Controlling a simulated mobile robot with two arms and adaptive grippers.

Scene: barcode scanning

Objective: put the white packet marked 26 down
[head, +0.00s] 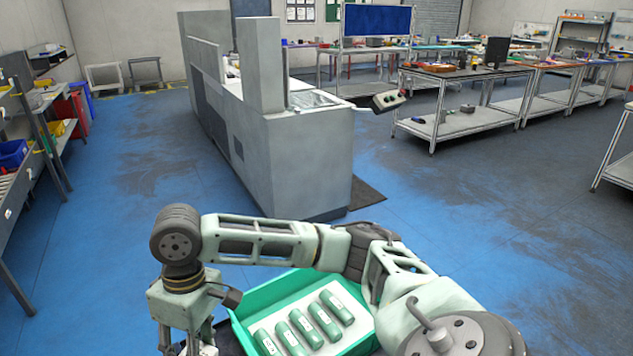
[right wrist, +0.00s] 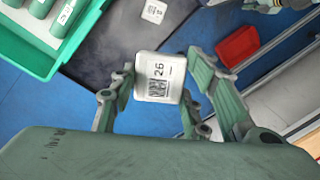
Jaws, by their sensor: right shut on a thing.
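The white packet marked 26 (right wrist: 157,78) is in the right wrist view, its number and a code square facing the camera. My right gripper (right wrist: 160,86) is shut on it, with fingers on both sides. Behind the packet is a dark surface (right wrist: 110,50); I cannot tell how far above it the packet is. In the head view my right arm reaches across to the lower left, and its hand is cut off by the bottom edge. My left gripper is not in view.
A green tray (head: 242,328) with several green cylinders lies below my arm; its rim (right wrist: 85,45) also shows in the right wrist view. Another white labelled packet (right wrist: 154,11) lies on the dark surface. A red bin (right wrist: 238,48) is to the right.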

